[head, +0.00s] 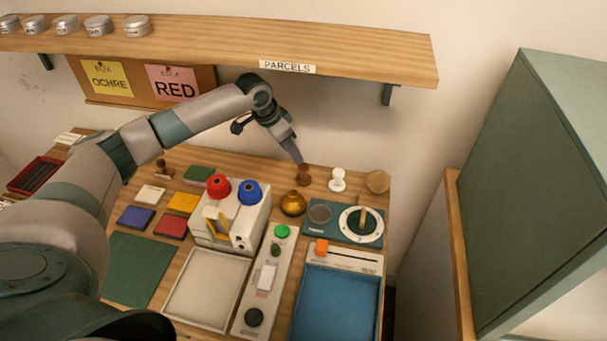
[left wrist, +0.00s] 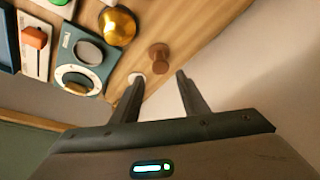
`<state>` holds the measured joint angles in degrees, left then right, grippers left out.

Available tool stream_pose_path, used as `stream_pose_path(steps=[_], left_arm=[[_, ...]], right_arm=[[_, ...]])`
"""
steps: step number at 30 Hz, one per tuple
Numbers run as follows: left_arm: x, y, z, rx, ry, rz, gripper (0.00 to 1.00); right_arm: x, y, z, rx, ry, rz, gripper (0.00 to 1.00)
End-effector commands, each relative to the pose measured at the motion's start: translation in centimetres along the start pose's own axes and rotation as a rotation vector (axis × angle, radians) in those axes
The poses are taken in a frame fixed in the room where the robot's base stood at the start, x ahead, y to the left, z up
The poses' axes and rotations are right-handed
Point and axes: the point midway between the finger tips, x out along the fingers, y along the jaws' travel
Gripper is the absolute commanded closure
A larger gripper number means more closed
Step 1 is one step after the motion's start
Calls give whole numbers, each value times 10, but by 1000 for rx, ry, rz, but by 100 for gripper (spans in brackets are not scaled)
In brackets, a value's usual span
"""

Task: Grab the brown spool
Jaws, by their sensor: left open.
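The brown spool (head: 303,177) stands on the wooden table near its back edge, left of a white spool (head: 338,180). My left gripper (head: 297,157) reaches down from above and behind, with its tips close to the brown spool. In the left wrist view the brown spool (left wrist: 159,55) lies just beyond the gap between the two open fingers (left wrist: 159,77), with nothing between them. The white spool (left wrist: 136,77) is partly hidden by one finger there. I cannot tell whether a fingertip touches the brown spool. My right gripper is not in view.
A gold round bottle (head: 293,204) and a dial plate (head: 361,222) are close by, with a tan knob-like object (head: 378,182) to the right. The machine with red and blue spools (head: 230,222) stands left. A wooden shelf (head: 350,49) overhangs the back.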

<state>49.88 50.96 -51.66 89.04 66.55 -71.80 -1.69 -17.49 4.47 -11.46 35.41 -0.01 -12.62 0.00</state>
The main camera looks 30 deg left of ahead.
Motion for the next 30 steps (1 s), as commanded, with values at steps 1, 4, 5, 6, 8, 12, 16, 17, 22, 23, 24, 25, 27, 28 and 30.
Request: stream_pose_path(steps=[1,4,5,6,8,12,16,17,22,23,24,25,27,28,30], left_arm=[[3,0,0,-1,-1,1,60],[14,1,-1,-1,-2,2,60],[18,1,-1,-1,-2,2,60],[24,1,-1,-1,-2,2,60],[33,1,-1,-1,-1,2,60],[52,1,0,-1,-2,2,60],[62,0,0,0,-1,1,60],[63,0,0,0,-1,0,60],[64,0,0,1,-1,0,60],[64,0,0,1,0,0,60],[64,0,0,1,0,0,60],[64,0,0,1,0,0,60],[64,0,0,0,0,0,60],[64,0,0,0,-1,0,60],[66,0,0,0,-1,0,60]], right_arm=[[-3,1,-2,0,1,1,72],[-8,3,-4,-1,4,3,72],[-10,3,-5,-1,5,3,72],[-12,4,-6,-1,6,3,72],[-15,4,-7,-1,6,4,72],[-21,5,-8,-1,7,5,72],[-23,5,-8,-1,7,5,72],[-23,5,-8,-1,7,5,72],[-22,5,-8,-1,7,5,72],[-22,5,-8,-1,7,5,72],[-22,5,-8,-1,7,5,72],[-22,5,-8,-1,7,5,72],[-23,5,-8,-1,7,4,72],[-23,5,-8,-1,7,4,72],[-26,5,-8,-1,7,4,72]])
